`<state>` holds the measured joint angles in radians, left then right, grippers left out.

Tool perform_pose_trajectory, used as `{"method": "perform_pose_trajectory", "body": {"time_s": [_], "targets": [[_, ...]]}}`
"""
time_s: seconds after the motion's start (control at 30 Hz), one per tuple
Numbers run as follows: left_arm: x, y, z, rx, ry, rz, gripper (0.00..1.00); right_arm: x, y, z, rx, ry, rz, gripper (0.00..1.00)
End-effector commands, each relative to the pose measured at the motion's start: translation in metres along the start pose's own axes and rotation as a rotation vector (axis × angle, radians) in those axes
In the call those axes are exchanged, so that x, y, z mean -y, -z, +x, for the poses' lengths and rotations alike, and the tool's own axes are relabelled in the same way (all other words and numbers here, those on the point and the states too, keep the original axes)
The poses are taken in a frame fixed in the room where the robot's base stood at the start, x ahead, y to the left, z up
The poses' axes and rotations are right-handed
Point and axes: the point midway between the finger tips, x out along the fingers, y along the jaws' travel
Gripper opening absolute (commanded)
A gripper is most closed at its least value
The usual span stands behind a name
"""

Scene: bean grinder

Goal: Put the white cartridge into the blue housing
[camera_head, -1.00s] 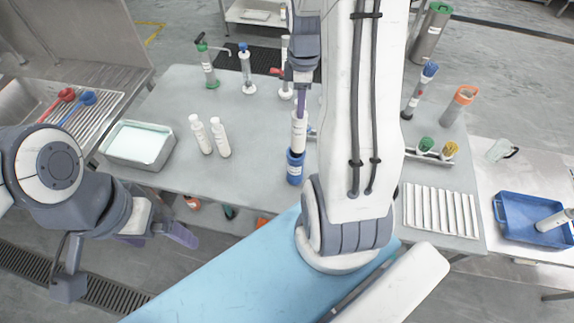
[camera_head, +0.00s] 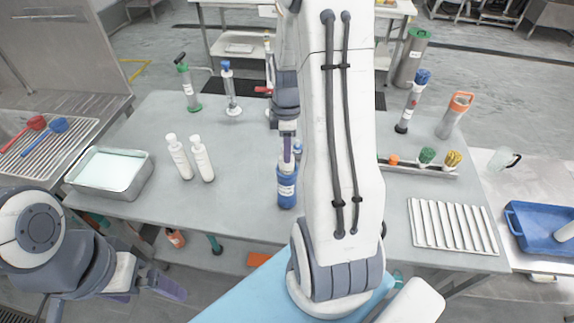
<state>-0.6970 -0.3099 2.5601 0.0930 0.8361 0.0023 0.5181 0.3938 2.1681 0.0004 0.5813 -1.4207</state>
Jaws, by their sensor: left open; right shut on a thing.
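The blue housing (camera_head: 287,195) stands upright near the table's front edge, left of my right arm. The white cartridge (camera_head: 286,167) is upright at the housing's mouth; only a short white part shows above the blue rim, and its lower part appears to be inside. My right gripper (camera_head: 287,157) points down from above and is shut on the cartridge's top; my own arm hides part of this area. My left gripper (camera_head: 160,288) is open and empty, low at the left in front of the table.
Two white bottles (camera_head: 190,158) and a metal tray (camera_head: 110,174) stand on the table to the left. Several pump-like tools stand at the back. A ribbed white tray (camera_head: 452,226) and a rack (camera_head: 418,170) are on the right. A blue bin (camera_head: 540,228) is at far right.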

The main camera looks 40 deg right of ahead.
Motion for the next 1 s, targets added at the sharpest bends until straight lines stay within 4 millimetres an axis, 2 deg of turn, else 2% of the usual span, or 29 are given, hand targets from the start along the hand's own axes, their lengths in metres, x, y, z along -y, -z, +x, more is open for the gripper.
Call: {"method": "perform_pose_trajectory", "body": {"time_s": [0.2, 0.27, 0.67, 0.7, 0.77, 0.8, 1.0], "targets": [[0.002, -0.002, 0.032, 0.000, 0.000, 0.001, 1.00, 0.000, 0.000, 0.035, 0.000, 0.002, 0.000, 0.00], [0.003, -0.002, 0.037, 0.000, 0.000, 0.001, 1.00, 0.000, 0.000, 0.041, 0.000, 0.001, 0.000, 0.00], [0.003, -0.002, 0.037, 0.000, 0.000, 0.002, 1.00, 0.000, 0.000, 0.043, 0.000, 0.001, 0.000, 0.00], [0.003, -0.002, 0.038, 0.000, 0.000, 0.002, 1.00, 0.000, 0.000, 0.044, 0.000, 0.001, 0.000, 0.39], [0.003, -0.002, 0.037, 0.000, 0.000, 0.002, 1.00, 0.000, 0.000, 0.043, 0.000, 0.001, 0.000, 0.62], [0.003, -0.002, 0.037, 0.000, 0.000, 0.002, 1.00, 0.000, 0.000, 0.043, 0.000, 0.001, 0.000, 0.65], [0.003, -0.002, 0.037, 0.000, 0.000, 0.002, 1.00, 0.000, 0.000, 0.043, 0.000, 0.001, 0.000, 0.65]]}}
